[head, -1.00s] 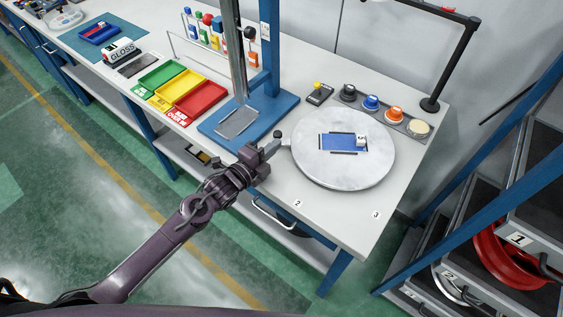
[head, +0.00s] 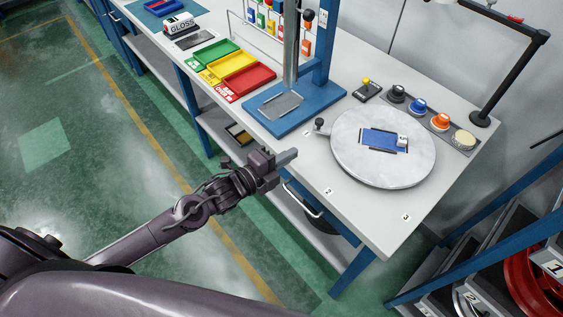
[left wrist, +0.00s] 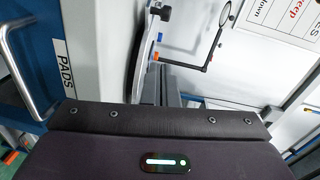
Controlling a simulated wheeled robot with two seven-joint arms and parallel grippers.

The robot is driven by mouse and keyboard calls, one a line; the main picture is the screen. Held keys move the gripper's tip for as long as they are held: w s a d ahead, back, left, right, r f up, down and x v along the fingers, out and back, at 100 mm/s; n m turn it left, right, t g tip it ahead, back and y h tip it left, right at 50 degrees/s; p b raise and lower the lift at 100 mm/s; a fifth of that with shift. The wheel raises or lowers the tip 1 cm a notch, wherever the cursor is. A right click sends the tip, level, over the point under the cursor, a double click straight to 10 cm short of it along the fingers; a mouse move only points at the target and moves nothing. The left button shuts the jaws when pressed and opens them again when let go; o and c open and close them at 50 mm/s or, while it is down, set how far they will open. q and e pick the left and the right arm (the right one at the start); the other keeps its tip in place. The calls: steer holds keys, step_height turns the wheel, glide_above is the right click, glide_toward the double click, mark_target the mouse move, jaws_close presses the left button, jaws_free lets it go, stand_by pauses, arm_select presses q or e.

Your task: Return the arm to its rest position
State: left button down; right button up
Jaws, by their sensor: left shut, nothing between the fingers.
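My left gripper (head: 287,157) is shut and empty. In the head view it is just off the front edge of the workbench (head: 352,221), to the left of the round white turntable (head: 346,166). It touches nothing that I can see. My left arm (head: 165,225) reaches in from the lower left. In the left wrist view the gripper's dark body fills the lower part, with a drawer labelled PADS at the left. My right gripper is not in view.
A blue press stand (head: 262,117), red tray (head: 246,84), yellow tray (head: 233,68) and green tray (head: 214,54) stand on the bench. A black knob (head: 319,123) stands at the turntable's left rim. A drawer handle (head: 303,202) juts from the bench front. Green floor (head: 90,160) is open at left.

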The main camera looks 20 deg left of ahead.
arm_select(q)
steer(key=s+a+f+n+g+y, duration=0.1)
steer(key=s+a+f+n+y, duration=0.25)
steer(key=f, duration=0.65)
steer(key=s+a+f+n+g+y, duration=0.25)
steer(key=a+f+n, duration=0.2)
steer(key=f, duration=0.55)
steer(key=s+a+f+n+g+y, duration=0.1)
steer(key=s+a+f+n+y, duration=0.25)
steer(key=f, duration=0.65)
steer(key=s+a+f+n+g+b, duration=0.1)
steer(key=s+f+n+g, duration=0.15)
steer(key=s+f, duration=0.4)
steer(key=s+a+f+n+g, duration=0.1)
steer(key=s+a+f+n, duration=0.15)
steer(key=s+f, duration=0.4)
steer(key=s+d+f+n+g, duration=0.2)
steer(key=s+f, duration=0.1)
steer(key=s, duration=0.6)
steer(key=s+d+f+n+g, duration=0.2)
steer(key=s+d+f+g, duration=0.1)
steer(key=s, duration=0.6)
steer(key=shift+s+f, duration=0.3)
steer(key=shift+f, duration=0.15)
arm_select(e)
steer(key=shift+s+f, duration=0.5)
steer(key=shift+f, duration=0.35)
